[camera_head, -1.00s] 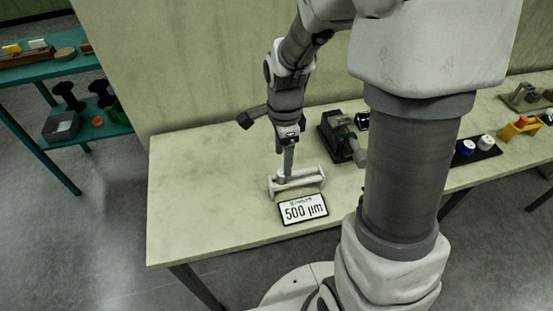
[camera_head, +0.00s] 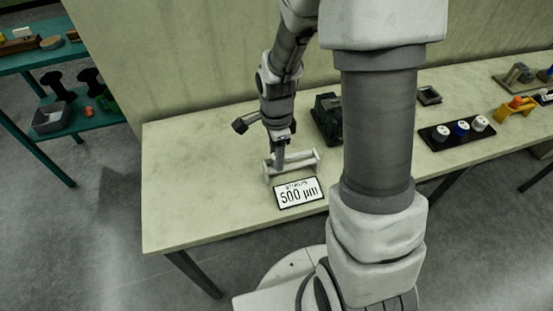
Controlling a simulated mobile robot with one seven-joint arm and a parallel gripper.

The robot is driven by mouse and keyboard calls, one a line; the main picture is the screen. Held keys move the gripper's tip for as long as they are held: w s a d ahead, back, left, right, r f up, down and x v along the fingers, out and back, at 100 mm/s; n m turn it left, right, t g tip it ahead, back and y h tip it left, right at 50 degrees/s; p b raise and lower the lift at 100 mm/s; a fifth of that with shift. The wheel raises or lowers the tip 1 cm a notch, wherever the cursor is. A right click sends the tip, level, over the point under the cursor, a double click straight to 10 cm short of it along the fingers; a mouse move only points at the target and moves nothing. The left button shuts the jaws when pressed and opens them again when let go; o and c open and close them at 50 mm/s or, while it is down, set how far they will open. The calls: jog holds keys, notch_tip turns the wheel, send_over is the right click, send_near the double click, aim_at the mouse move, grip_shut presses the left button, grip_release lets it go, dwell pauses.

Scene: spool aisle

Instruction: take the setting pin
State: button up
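A pale bar (camera_head: 298,164), likely the setting pin, lies across a small white two-ended stand (camera_head: 316,167) on the long pale table. A framed sign reading "500 µm" (camera_head: 298,193) is just in front of the stand. My gripper (camera_head: 279,163) points down at the left part of the bar, overlapping it in the picture. The fingers are small and dark here; I cannot tell whether they are open, shut, or touching the bar.
A black tray (camera_head: 440,141) with white and blue spools lies farther right, beyond my arm. A wall (camera_head: 190,60) rises behind the table. The table's left end (camera_head: 180,190) is clear.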

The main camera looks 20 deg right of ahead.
grip_shut()
jog(key=shift+r, duration=0.15)
